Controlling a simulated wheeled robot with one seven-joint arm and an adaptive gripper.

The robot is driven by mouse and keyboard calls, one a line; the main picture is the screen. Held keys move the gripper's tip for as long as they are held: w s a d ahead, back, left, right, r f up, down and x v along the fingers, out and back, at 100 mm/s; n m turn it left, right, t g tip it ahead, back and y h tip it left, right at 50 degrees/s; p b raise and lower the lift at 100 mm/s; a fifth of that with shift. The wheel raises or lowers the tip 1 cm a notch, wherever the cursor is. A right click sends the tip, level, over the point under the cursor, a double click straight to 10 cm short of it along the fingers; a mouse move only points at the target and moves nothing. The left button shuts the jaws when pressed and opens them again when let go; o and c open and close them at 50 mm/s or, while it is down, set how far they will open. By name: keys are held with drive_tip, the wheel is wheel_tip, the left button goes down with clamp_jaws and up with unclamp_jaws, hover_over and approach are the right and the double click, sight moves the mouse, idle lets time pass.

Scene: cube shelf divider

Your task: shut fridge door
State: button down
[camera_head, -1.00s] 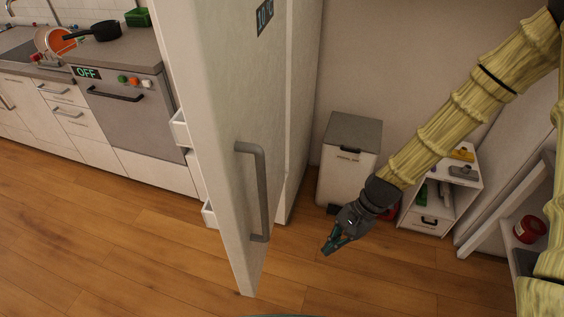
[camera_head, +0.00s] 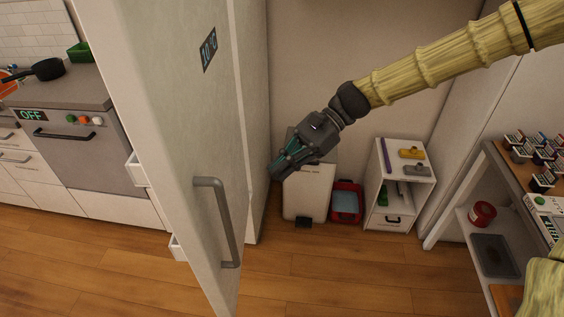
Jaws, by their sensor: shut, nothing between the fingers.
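The white fridge door (camera_head: 170,130) stands open on the left of the head view, with its outer face toward the right. A grey bar handle (camera_head: 222,222) runs down that face, and a small display (camera_head: 208,50) sits near the top. White inner shelf edges (camera_head: 138,168) show on the door's left side. The fridge body (camera_head: 254,120) is just behind and to the right of the door. My gripper (camera_head: 281,170) is shut and empty, to the right of the handle and apart from it. It covers part of the white bin behind it.
A shelf unit (camera_head: 462,228) is at the right. The oven (camera_head: 80,150) and counter lie left. The wooden floor in front is clear.

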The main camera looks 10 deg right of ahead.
drive_tip(key=r+p+x, duration=0.1)
drive_tip(key=p+x, duration=0.3)
drive_tip(key=x, duration=0.6)
drive_tip(key=shift+s+a+r, duration=0.25)
drive_tip(key=shift+s+a, duration=0.05)
drive_tip(key=shift+a, duration=0.25)
drive_tip(key=shift+a, duration=0.15)
